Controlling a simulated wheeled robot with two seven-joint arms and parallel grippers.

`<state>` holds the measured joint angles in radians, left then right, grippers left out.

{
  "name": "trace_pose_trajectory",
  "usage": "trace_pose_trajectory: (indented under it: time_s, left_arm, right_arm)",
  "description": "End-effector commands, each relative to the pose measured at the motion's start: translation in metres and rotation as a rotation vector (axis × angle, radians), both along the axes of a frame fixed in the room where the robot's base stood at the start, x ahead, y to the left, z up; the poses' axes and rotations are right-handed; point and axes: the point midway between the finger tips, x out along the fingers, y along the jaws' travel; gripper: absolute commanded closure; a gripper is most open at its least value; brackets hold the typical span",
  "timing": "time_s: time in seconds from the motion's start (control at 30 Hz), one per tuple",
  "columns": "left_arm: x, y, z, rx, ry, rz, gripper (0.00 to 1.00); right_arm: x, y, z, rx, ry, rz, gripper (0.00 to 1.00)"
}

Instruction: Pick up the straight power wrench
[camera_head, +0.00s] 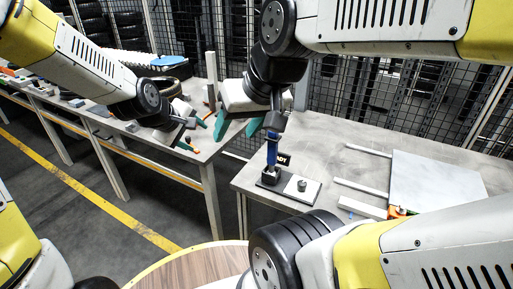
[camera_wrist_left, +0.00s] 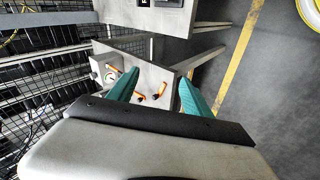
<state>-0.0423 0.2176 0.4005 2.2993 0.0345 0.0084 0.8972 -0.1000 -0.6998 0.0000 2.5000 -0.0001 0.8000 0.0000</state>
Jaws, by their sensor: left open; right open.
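A slim upright tool with a blue body (camera_head: 272,152), which looks like the straight power wrench, stands in a small black holder on the near end of the right table. Its dark top is close to my right arm in the picture, and I cannot tell whether they touch. My right gripper (camera_head: 236,125) is open and empty, left of the tool. My left gripper (camera_head: 199,132) is open over the end of the left table, away from the tool. In the left wrist view, its teal fingers (camera_wrist_left: 159,76) are apart, with small orange-handled items (camera_wrist_left: 138,97) visible between them on the table below.
The right table (camera_head: 325,135) also carries a white plate with a small knob (camera_head: 302,185), a large pale panel (camera_head: 435,180) and light bars. The left table (camera_head: 100,118) holds assorted parts. A gap separates the tables. Wire mesh fencing stands behind.

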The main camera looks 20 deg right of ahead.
Motion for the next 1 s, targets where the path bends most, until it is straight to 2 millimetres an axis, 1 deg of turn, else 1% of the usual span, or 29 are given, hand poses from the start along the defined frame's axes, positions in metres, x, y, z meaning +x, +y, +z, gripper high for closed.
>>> trace_pose_trajectory:
  time_s: [0.03, 0.07, 0.1, 0.17, 0.2, 0.27, 0.3, 0.4, 0.5, 0.6, 0.7, 0.83, 1.0]
  left_arm:
    - [0.006, -0.024, -0.021, -0.077, 0.048, 0.034, 0.42]
    - [0.009, -0.038, -0.030, -0.127, 0.072, 0.059, 0.42]
    - [0.012, -0.056, -0.042, -0.196, 0.105, 0.097, 0.42]
    - [0.016, -0.083, -0.058, -0.299, 0.163, 0.155, 0.42]
    - [0.017, -0.100, -0.069, -0.371, 0.204, 0.197, 0.42]
    - [0.018, -0.125, -0.084, -0.479, 0.270, 0.265, 0.42]
    - [0.018, -0.141, -0.094, -0.552, 0.319, 0.313, 0.42]
    - [0.017, -0.176, -0.116, -0.737, 0.447, 0.447, 0.42]
    - [0.015, -0.205, -0.135, -0.916, 0.579, 0.595, 0.42]
    - [0.014, -0.224, -0.150, -1.063, 0.692, 0.733, 0.42]
    - [0.014, -0.234, -0.160, -1.169, 0.772, 0.838, 0.42]
    - [0.013, -0.240, -0.168, -1.250, 0.832, 0.925, 0.42]
    - [0.019, -0.248, -0.174, -1.285, 0.855, 0.962, 0.42]
  right_arm:
    - [0.000, 0.000, 0.000, 0.000, 0.000, 0.000, 0.44]
    - [0.000, 0.000, 0.000, 0.000, 0.000, 0.000, 0.44]
    - [0.000, 0.000, 0.000, 0.000, 0.000, 0.000, 0.44]
    - [0.000, 0.000, 0.000, 0.000, 0.000, 0.000, 0.44]
    - [0.000, 0.000, 0.000, 0.000, 0.000, 0.000, 0.44]
    - [0.000, 0.000, 0.000, 0.000, 0.000, 0.000, 0.44]
    - [0.000, 0.000, 0.000, 0.000, 0.000, 0.000, 0.44]
    - [0.000, 0.000, 0.000, 0.000, 0.000, 0.000, 0.44]
    - [0.000, 0.000, 0.000, 0.000, 0.000, 0.000, 0.44]
    - [0.000, 0.000, 0.000, 0.000, 0.000, 0.000, 0.44]
    - [0.000, 0.000, 0.000, 0.000, 0.000, 0.000, 0.44]
    - [0.000, 0.000, 0.000, 0.000, 0.000, 0.000, 0.44]
    - [0.000, 0.000, 0.000, 0.000, 0.000, 0.000, 0.44]
